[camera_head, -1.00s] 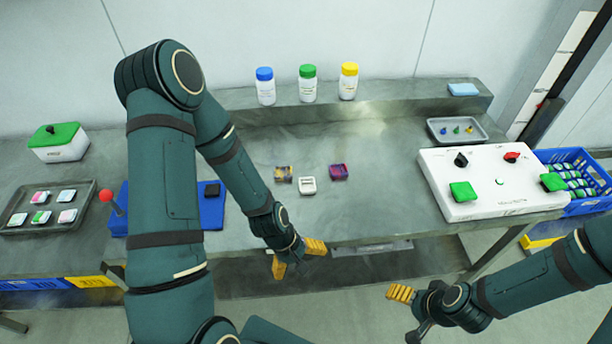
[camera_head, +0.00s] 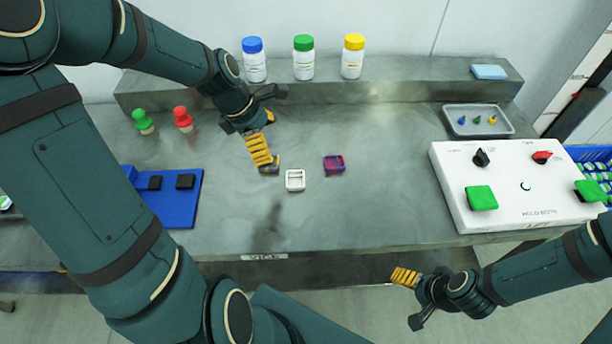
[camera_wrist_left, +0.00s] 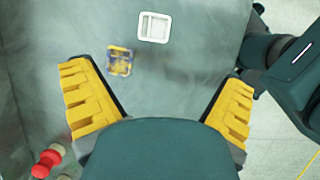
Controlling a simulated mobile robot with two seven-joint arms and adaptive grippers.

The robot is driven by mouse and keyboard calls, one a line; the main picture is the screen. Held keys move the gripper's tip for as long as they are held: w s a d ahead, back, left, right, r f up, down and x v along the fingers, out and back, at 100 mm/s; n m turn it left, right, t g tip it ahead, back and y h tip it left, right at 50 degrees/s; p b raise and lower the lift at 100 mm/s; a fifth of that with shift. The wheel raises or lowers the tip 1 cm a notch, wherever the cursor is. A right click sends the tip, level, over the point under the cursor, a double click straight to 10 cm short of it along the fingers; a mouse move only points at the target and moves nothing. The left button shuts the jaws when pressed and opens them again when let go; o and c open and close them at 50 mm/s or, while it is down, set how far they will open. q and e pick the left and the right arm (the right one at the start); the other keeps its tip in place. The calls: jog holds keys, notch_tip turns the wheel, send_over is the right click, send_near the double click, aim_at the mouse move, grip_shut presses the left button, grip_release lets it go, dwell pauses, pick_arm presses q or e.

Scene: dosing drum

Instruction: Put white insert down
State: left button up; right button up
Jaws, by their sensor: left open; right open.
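The white insert (camera_head: 295,180), a small square open tray, lies on the steel table in the head view. It also shows at the top of the left wrist view (camera_wrist_left: 154,27), with nothing gripping it. My left gripper (camera_head: 264,136) is open above the table, to the left of and behind the white insert. In the left wrist view its yellow fingers (camera_wrist_left: 158,78) are spread wide with nothing between them. My right gripper (camera_head: 408,298) is open and empty in front of the table edge.
A yellow-and-purple insert (camera_wrist_left: 120,60) lies close to the white one, partly hidden by my left fingers in the head view. A purple-red insert (camera_head: 334,163) lies to the right. Bottles (camera_head: 304,62) stand on the back shelf; a white control box (camera_head: 515,190) stands right.

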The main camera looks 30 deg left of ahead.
pick_arm(q)
jog(key=f, duration=0.2)
jog(key=b, duration=0.4)
send_over(297, 181)
jog(key=s+a, duration=0.1)
jog(key=a, duration=0.1)
notch_tip(297, 181, down, 9)
jog(key=shift+s+d+r, duration=0.1)
jog(key=shift+s+r, duration=0.05)
jog(key=b+x, duration=0.1)
jog(key=x, duration=0.4)
pick_arm(e)
notch_tip(297, 181, down, 6)
jog(key=shift+w, duration=0.15)
pick_arm(q)
jog(key=shift+c, duration=0.3)
jog(key=c, duration=1.2)
